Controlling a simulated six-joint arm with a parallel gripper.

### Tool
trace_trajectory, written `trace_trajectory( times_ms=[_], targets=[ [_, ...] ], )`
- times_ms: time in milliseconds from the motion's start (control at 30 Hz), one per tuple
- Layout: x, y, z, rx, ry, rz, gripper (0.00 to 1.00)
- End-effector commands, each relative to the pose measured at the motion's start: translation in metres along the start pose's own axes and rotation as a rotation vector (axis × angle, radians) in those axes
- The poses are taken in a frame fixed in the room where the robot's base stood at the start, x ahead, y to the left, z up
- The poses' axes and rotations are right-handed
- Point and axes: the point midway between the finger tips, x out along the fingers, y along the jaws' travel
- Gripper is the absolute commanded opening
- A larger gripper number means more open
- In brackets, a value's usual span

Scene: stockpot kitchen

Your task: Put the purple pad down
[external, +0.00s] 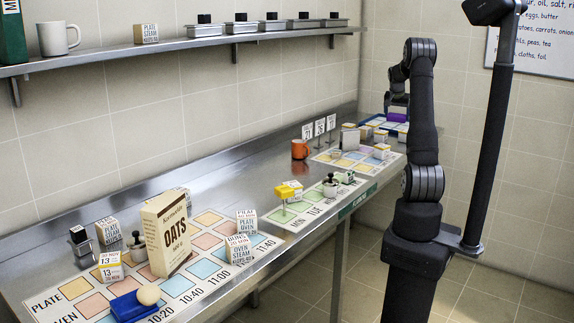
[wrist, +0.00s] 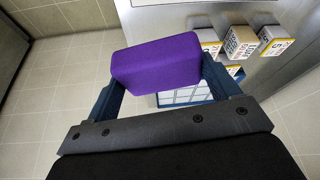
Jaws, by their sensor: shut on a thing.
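The purple pad (wrist: 157,66) is a thick block and fills the upper middle of the wrist view. My gripper (wrist: 160,80) is shut on it, with one dark blue finger at each end of the pad. The pad is held up above a blue tray (wrist: 188,95) and the counter edge. In the external view my gripper (external: 397,104) is at the far end of the counter, and the purple pad (external: 396,117) shows small just below it. The arm hides part of that area.
The blue tray (external: 366,134) with pale cells lies at the counter's far end. Several small labelled boxes (wrist: 240,42) stand beside it.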

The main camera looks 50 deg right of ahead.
Motion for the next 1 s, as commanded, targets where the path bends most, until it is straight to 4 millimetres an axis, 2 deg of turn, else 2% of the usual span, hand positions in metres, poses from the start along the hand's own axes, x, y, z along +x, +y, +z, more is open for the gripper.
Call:
trace_trajectory(
  times_ms=[33,267,400,467,700,867,1000],
  targets=[
    [-0.003,-0.024,0.006,-0.042,-0.001,-0.017,0.59],
    [-0.02,-0.136,0.049,-0.264,-0.007,-0.105,0.59],
    [-0.034,-0.202,0.086,-0.405,-0.011,-0.162,0.59],
    [-0.041,-0.229,0.104,-0.465,-0.012,-0.185,0.59],
    [-0.075,-0.326,0.186,-0.706,-0.013,-0.28,0.59],
    [-0.101,-0.381,0.25,-0.865,-0.015,-0.344,0.59],
    [-0.126,-0.421,0.311,-1.002,-0.015,-0.399,0.59]
  ],
)
